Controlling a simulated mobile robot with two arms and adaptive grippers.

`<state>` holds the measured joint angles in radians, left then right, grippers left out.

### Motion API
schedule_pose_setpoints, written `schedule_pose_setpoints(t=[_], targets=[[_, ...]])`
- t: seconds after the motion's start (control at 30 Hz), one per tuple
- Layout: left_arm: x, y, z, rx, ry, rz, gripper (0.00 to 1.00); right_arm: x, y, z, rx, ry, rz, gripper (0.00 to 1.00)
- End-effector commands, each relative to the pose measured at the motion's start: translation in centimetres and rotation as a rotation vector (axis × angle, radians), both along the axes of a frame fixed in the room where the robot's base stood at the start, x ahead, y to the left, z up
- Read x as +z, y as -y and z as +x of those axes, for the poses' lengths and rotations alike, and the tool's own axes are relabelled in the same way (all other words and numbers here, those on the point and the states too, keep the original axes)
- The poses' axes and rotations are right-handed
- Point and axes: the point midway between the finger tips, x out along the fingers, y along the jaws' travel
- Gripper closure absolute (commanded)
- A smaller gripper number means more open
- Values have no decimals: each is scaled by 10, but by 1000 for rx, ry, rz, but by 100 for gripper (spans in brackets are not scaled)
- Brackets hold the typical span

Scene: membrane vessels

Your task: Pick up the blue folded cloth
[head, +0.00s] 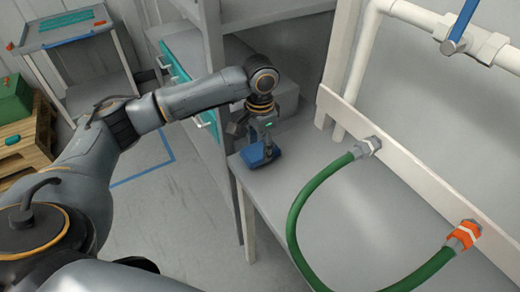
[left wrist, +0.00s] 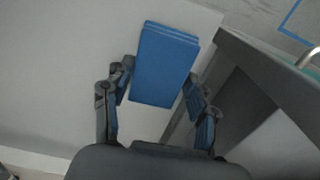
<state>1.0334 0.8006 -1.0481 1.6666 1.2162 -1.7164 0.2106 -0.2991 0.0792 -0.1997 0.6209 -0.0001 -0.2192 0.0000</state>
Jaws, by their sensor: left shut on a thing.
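The blue folded cloth (head: 259,155) is at the far left end of the grey bench in the head view. In the left wrist view the blue folded cloth (left wrist: 165,62) is a flat rectangle with layered folds at its far edge. My left gripper (head: 264,143) reaches down over it. In the left wrist view my left gripper (left wrist: 160,92) has one finger on each side of the cloth, shut on it. I cannot tell whether the cloth is touching the bench top. My right gripper is not in view.
The grey bench (head: 350,220) carries a green hose (head: 297,205) running in a loop to wall fittings. A cabinet with teal drawers (head: 175,65) stands beside the bench's left end. White pipes (head: 365,50) run along the wall. The bench's middle is mostly clear.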

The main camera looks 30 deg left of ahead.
Motion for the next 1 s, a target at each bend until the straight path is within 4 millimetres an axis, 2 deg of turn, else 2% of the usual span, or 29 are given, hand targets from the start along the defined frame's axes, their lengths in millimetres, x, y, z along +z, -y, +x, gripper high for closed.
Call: schedule_pose_setpoints(t=[0.1,0.4,0.6,0.7,1.0], targets=[[20,1,-1,-1,4,0,69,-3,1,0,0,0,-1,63],[81,17,-57,-5,6,0,69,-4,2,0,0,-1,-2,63],[100,30,-99,-4,4,0,69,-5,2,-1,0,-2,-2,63],[107,34,-114,-3,3,1,69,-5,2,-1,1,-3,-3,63],[116,39,-134,1,2,1,69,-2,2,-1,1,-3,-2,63]])
